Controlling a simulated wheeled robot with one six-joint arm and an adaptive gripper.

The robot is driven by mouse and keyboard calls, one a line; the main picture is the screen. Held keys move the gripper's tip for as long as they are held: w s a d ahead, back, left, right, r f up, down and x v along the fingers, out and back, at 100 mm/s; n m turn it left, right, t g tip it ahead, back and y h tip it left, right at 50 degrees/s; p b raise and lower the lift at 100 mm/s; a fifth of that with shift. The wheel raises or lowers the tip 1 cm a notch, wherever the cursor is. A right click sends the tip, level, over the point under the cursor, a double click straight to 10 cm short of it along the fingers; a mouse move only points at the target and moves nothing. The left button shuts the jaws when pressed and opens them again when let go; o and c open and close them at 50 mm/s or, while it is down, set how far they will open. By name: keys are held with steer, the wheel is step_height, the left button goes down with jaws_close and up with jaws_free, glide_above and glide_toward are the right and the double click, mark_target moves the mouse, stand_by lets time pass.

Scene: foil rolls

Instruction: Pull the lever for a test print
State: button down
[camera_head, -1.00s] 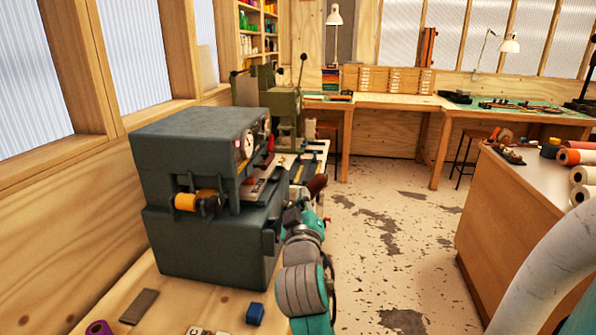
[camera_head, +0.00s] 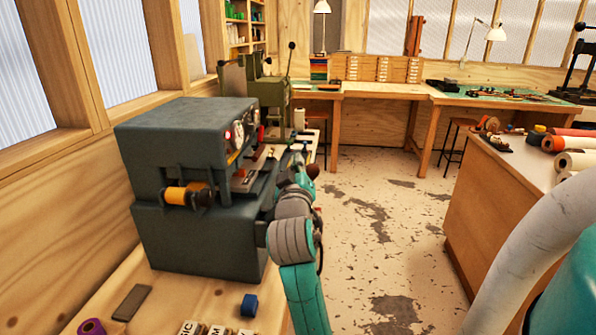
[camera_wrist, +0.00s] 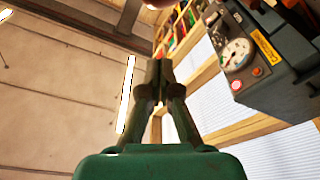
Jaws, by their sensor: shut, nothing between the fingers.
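A dark blue-grey press (camera_head: 190,140) with gauges stands on the wooden bench at the left. A dark reddish-brown knob (camera_head: 313,171), which looks like the end of its lever, shows at its right side, beside my arm. The lever's shaft is mostly hidden. My gripper (camera_head: 297,158) is beyond my teal wrist, close to the knob, and small and partly hidden there. In the wrist view my gripper (camera_wrist: 158,65) is shut and empty, with the press's gauge panel (camera_wrist: 245,55) at the upper right. I cannot tell whether it touches the lever.
A yellow foil roll (camera_head: 187,193) is on the press's side. A green machine (camera_head: 265,95) with black-knobbed levers stands behind it. A blue piece (camera_head: 249,305) and a grey bar (camera_head: 132,302) lie on the near bench. A wooden cabinet (camera_head: 495,210) stands right. Floor between is clear.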

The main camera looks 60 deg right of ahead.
steer(key=x, duration=0.5)
steer(key=shift+w+d+r, duration=0.1)
steer(key=shift+d, duration=0.1)
steer(key=shift+d+f, duration=0.2)
steer(key=shift+d, duration=0.05)
steer(key=shift+s+f, duration=0.5)
steer(key=shift+f, duration=0.25)
steer(key=shift+s+f, duration=0.45)
steer(key=shift+f, duration=0.25)
steer(key=shift+s+f, duration=0.1)
